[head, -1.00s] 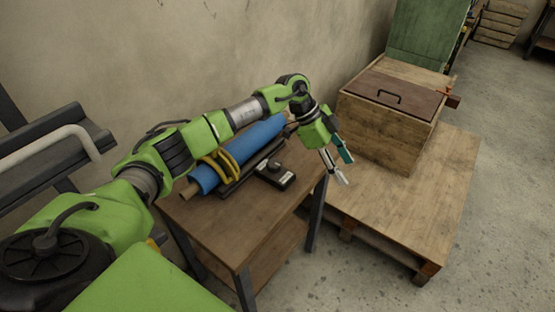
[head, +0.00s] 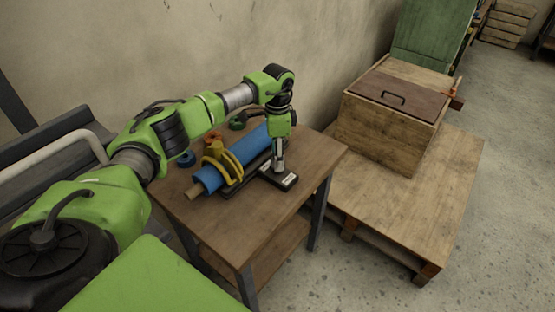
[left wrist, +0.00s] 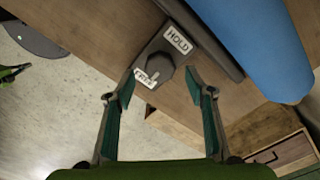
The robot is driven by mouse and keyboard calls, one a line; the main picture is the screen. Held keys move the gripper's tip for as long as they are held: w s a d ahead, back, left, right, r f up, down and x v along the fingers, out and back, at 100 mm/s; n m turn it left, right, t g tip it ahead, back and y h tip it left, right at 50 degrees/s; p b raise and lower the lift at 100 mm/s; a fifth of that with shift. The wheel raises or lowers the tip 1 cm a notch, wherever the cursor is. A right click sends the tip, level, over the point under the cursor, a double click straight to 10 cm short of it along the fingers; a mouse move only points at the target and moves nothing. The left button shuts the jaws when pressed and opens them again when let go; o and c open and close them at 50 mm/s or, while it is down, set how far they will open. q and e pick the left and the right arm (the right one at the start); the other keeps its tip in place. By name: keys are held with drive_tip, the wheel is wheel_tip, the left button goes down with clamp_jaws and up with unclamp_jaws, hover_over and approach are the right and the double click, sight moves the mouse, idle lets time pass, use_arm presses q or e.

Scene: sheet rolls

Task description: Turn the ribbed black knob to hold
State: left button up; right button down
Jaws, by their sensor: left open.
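The black knob (left wrist: 159,68) sits on a dark base plate (left wrist: 150,52) that carries a HOLD label (left wrist: 178,40) and a FREE label (left wrist: 146,77). In the left wrist view a small pale mark shows at the knob's FREE side; its exact pointing is hard to read. My left gripper (left wrist: 159,82) is open, with one finger on each side of the knob; contact cannot be told. In the head view my left gripper (head: 279,164) points down over the base plate (head: 288,181) and hides the knob. My right gripper is not in view.
A blue roll (head: 248,146) lies beside the base plate on the wooden table (head: 235,222). Yellow loops (head: 234,163), an orange part (head: 212,145) and a blue ring (head: 186,159) are near the roll. A wooden box (head: 385,133) stands on a pallet to the right.

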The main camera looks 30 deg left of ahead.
use_arm(q)
drive_tip(key=shift+f, duration=1.7)
drive_tip(key=c, duration=1.1)
